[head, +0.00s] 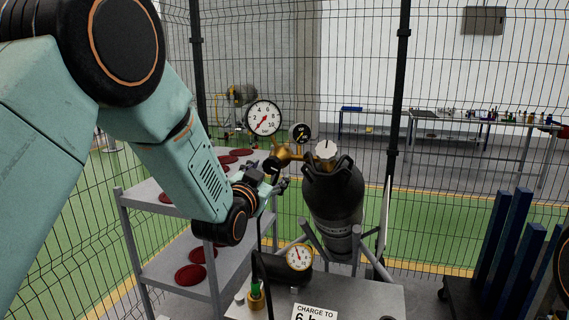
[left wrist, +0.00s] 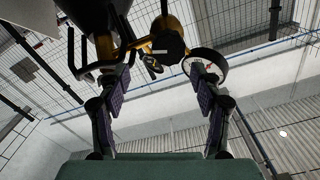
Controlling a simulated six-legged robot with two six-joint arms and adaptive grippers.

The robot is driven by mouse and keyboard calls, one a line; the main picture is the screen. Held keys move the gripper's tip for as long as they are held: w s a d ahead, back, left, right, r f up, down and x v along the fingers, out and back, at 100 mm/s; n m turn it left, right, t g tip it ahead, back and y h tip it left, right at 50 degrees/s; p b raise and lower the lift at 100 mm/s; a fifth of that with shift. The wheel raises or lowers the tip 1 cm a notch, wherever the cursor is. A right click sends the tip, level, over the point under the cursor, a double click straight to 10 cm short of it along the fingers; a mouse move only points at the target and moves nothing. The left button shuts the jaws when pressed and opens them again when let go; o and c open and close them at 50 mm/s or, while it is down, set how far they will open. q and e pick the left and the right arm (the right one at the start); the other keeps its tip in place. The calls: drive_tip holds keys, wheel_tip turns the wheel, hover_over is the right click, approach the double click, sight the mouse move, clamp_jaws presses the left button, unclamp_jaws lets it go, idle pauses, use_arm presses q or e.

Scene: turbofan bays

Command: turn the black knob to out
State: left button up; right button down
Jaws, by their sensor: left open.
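The black knob (head: 271,166) sits at the front of a brass regulator (head: 286,152), beside the dark gas bottle (head: 334,200). In the left wrist view the knob (left wrist: 168,46) shows as a dark many-sided disc beyond and between the fingers. My left gripper (head: 272,182) is open, just below and in front of the knob in the head view. Its two fingers (left wrist: 160,85) stand wide apart with nothing between their pads; they appear apart from the knob. Any marking on the knob is too small to read. My right gripper is not in view.
A large dial gauge (head: 263,118) and a small dark gauge (head: 300,133) stand on the regulator. A white-topped valve (head: 326,149) caps the bottle. A grey shelf rack (head: 180,262) with red discs stands at left. A low bench (head: 350,298) holds another gauge (head: 299,257).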

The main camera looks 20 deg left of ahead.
sight(271, 166)
use_arm(q)
drive_tip(key=w+a, duration=0.2)
drive_tip(key=w, duration=0.1)
drive_tip(key=shift+w+a+f+p, duration=0.1)
drive_tip(key=shift+w+f+p, duration=0.05)
drive_tip(key=shift+p, duration=0.25)
drive_tip(key=w, duration=0.1)
drive_tip(key=w+d, duration=0.1)
drive_tip(key=shift+w+d+p, duration=0.15)
drive_tip(key=shift+w+p, duration=0.15)
drive_tip(key=shift+w, duration=0.05)
drive_tip(key=shift+w+d, duration=0.2)
drive_tip(key=shift+w, duration=0.3)
drive_tip(key=shift+w+a, duration=0.15)
drive_tip(key=shift+a, duration=0.45)
drive_tip(key=shift+d, duration=0.55)
drive_tip(key=c, duration=0.4)
drive_tip(key=shift+a, duration=0.35)
drive_tip(key=c, duration=0.5)
drive_tip(key=shift+d, duration=0.15)
drive_tip(key=shift+c, duration=1.3)
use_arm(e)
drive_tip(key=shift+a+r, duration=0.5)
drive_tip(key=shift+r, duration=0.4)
